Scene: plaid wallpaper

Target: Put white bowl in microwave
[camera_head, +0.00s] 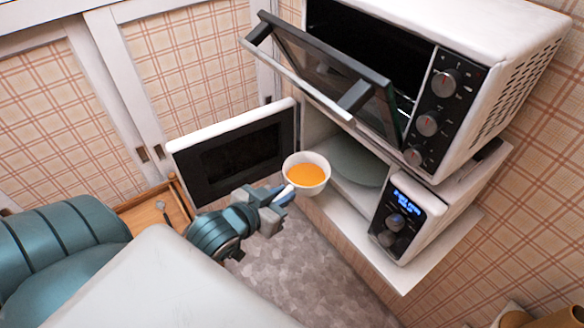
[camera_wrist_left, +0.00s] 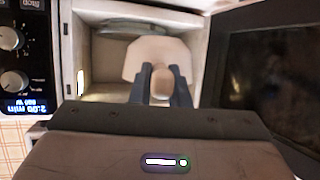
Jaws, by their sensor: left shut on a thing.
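The white bowl (camera_head: 306,173) holds orange contents and looks level in the head view. My left gripper (camera_head: 285,195) is shut on the near side of the bowl and holds it in front of the microwave's opening. The open microwave (camera_head: 405,225) is the lower appliance, with a blue lit display; its door (camera_head: 235,155) is swung out to the left. A round plate (camera_head: 357,160) lies inside it. In the left wrist view, the gripper fingers (camera_wrist_left: 160,88) hold the bowl (camera_wrist_left: 158,58) before the lit cavity (camera_wrist_left: 106,75). My right gripper is not in view.
A toaster oven (camera_head: 440,95) stands above the microwave; its glass door (camera_head: 325,75) is tilted open and juts out over the microwave's opening. A wooden tray (camera_head: 150,213) is at the left, behind my arm. Plaid walls and cabinet doors (camera_head: 190,65) surround this corner.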

